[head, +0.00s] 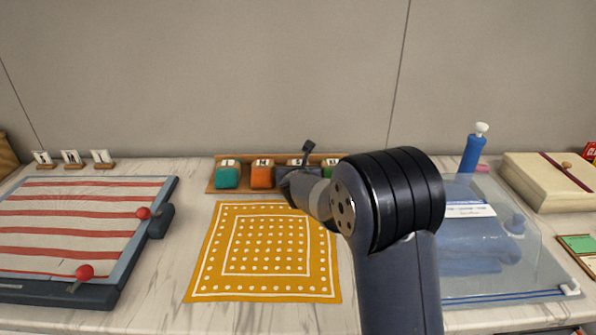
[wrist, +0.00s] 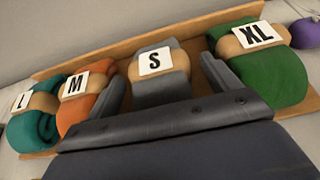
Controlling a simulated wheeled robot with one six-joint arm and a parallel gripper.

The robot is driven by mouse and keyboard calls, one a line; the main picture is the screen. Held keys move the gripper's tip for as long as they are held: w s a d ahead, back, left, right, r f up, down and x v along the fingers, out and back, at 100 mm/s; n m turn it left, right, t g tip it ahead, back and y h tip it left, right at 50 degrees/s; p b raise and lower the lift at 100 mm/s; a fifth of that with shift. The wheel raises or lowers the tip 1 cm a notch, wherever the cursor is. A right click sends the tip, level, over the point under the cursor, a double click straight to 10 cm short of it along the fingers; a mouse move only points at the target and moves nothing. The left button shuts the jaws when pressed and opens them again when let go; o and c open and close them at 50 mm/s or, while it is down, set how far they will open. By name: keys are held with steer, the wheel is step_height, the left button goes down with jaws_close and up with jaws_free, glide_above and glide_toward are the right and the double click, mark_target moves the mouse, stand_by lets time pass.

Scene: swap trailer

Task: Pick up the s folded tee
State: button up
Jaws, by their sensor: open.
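The S folded tee (wrist: 160,88) is a grey roll with a tan band and a white "S" tag. It sits in the wooden rack (wrist: 110,45) between the orange M tee (wrist: 85,108) and the green XL tee (wrist: 268,75). My gripper (wrist: 163,72) is open, with one finger on each side of the S tee, the left one beside the M tee and the right one beside the XL tee. I cannot tell whether the fingers touch it. In the head view my arm partly hides the S tee, and my gripper (head: 297,165) is at the rack.
The teal L tee (head: 228,178) stands at the rack's left end. A yellow dotted cloth (head: 205,275) lies in front. A striped board with red knobs (head: 60,225) is at left. A clear sheet (head: 500,255), blue bottle (head: 471,153) and cream box (head: 545,185) are at right.

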steer(key=shift+c, duration=0.3)
steer(key=c, duration=1.1)
steer(key=shift+r, duration=0.1)
